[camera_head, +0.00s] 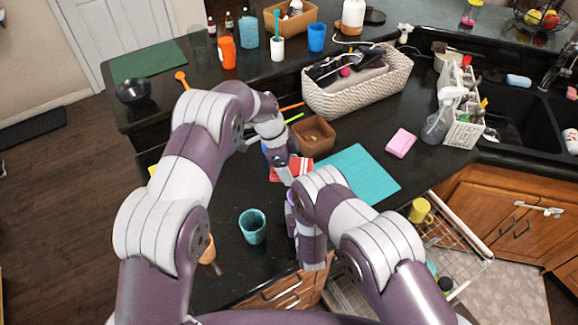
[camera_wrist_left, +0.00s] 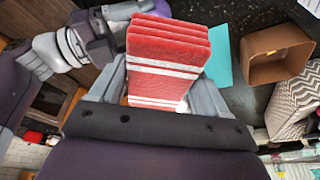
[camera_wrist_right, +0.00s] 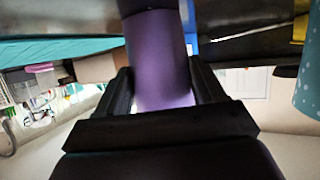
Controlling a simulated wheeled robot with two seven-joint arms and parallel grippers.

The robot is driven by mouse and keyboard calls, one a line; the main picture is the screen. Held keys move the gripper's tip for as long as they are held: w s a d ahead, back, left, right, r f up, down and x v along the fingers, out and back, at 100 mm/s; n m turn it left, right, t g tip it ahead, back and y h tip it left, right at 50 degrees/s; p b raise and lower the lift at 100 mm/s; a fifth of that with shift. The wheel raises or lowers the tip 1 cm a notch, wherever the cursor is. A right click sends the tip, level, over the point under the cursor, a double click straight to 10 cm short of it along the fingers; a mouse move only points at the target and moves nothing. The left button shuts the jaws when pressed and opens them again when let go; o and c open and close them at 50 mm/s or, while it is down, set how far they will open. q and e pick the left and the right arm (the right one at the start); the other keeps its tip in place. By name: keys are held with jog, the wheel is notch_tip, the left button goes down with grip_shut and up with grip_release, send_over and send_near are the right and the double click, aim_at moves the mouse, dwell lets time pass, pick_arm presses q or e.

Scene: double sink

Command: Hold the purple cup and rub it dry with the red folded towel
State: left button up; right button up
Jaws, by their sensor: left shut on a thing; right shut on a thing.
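The red folded towel (camera_wrist_left: 167,45) with white stripes is between the fingers of my left gripper (camera_wrist_left: 160,88), which is shut on it. In the head view the towel (camera_head: 300,167) shows beside my left gripper (camera_head: 282,172), above the counter. The purple cup (camera_wrist_right: 160,60) is between the fingers of my right gripper (camera_wrist_right: 162,86), which is shut on it. In the head view my right arm hides most of the cup. The towel and the cup are near each other; I cannot tell whether they touch.
A teal cup (camera_head: 252,227) stands on the front counter. A teal mat (camera_head: 360,173), a brown box (camera_head: 314,134) and a pink sponge (camera_head: 401,143) lie to the right. A woven basket (camera_head: 357,90) is behind. An open dishwasher rack (camera_head: 455,240) is at the right.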

jog(key=o, duration=1.2)
jog(key=v, duration=1.2)
